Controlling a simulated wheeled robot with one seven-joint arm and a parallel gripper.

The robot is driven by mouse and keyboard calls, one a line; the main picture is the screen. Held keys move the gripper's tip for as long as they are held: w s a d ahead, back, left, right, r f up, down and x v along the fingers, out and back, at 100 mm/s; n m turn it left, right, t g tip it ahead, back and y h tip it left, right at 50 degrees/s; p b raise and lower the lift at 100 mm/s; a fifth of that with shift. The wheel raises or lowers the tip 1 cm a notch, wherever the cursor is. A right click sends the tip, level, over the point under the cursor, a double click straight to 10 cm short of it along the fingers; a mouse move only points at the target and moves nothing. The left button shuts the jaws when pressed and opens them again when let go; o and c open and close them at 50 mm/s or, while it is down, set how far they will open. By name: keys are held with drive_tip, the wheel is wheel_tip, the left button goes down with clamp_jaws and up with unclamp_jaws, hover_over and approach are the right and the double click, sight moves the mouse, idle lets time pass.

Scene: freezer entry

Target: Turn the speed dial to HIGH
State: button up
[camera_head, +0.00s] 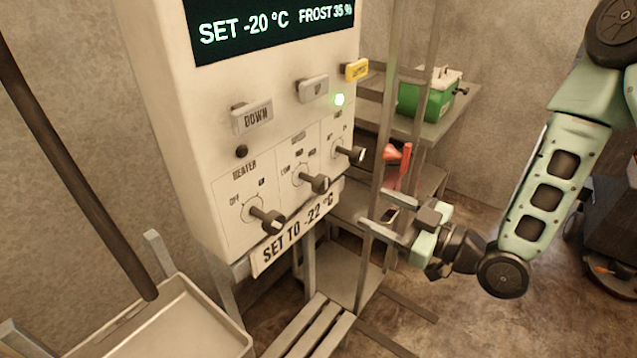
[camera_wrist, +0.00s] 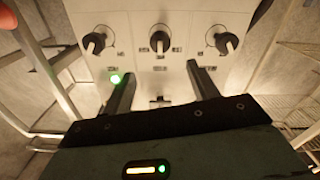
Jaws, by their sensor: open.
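Three black dials sit in a row on the cream control panel. The left dial (camera_head: 267,219) is marked HEATER; the middle dial (camera_head: 314,182) has several position marks, and the right dial (camera_head: 350,153) is below the green light. I cannot read which one is labelled speed. My gripper (camera_head: 364,208) is open and empty, in front of the panel and apart from the dials. In the wrist view, the middle dial (camera_wrist: 160,41) lies beyond the gap between the fingers (camera_wrist: 160,73), with the other dials (camera_wrist: 95,42) (camera_wrist: 225,42) to either side.
A metal rack post (camera_head: 381,130) stands near my gripper. A green box (camera_head: 425,98) is on a shelf; a tray (camera_head: 165,325) is lower left.

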sight(325, 186)
drive_tip(key=b+x, duration=0.4)
drive_tip(key=x, duration=1)
drive_tip(key=shift+b, duration=0.35)
drive_tip(key=shift+w+a, duration=0.35)
drive_tip(key=shift+a, duration=0.15)
drive_tip(key=c, duration=1)
